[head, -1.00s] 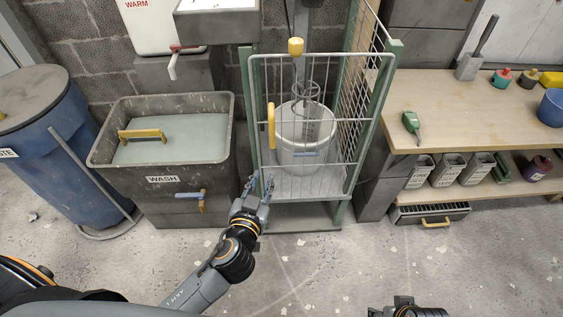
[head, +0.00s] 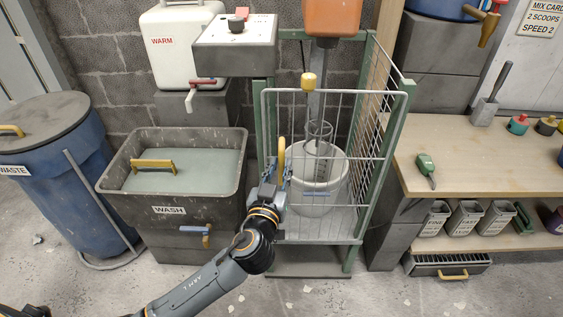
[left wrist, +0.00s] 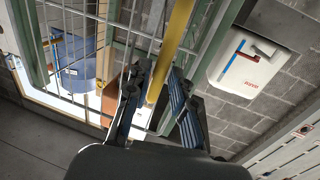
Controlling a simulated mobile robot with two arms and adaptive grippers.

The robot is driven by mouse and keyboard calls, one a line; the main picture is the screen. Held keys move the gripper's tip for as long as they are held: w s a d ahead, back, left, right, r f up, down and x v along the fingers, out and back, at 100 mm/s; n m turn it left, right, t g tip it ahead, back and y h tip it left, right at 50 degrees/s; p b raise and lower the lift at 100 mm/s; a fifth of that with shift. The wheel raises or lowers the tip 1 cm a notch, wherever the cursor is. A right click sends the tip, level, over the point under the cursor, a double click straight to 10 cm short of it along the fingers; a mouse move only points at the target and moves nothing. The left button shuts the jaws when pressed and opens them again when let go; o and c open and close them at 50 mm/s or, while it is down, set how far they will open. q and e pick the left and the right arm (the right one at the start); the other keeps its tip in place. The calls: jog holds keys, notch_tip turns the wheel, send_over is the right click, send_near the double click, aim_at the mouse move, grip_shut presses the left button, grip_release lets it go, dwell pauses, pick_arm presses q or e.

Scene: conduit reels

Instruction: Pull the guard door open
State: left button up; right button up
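The guard door (head: 335,115) is a grey wire-mesh panel across the front of a green-framed cage, and it looks closed. Its upright yellow handle (head: 281,158) is on the left side. My left gripper (head: 276,178) is at the lower part of the handle. In the left wrist view, the yellow handle (left wrist: 178,40) runs down between the fingers of my left gripper (left wrist: 160,82). The fingers stand apart, with a gap visible on the right side of the handle. Whether the left finger touches it I cannot tell. My right gripper is out of view.
Inside the cage stands a white bucket (head: 318,175) under a mixer. A dark wash tub (head: 172,225) stands close on the left, with a blue waste bin (head: 70,200) beyond. A workbench (head: 480,165) is on the right. The floor in front is clear.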

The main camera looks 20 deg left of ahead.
pick_arm(q)
jog(key=shift+w+a, duration=0.1)
jog(key=shift+w, duration=0.95)
grip_shut()
jog(key=shift+s+f, duration=0.1)
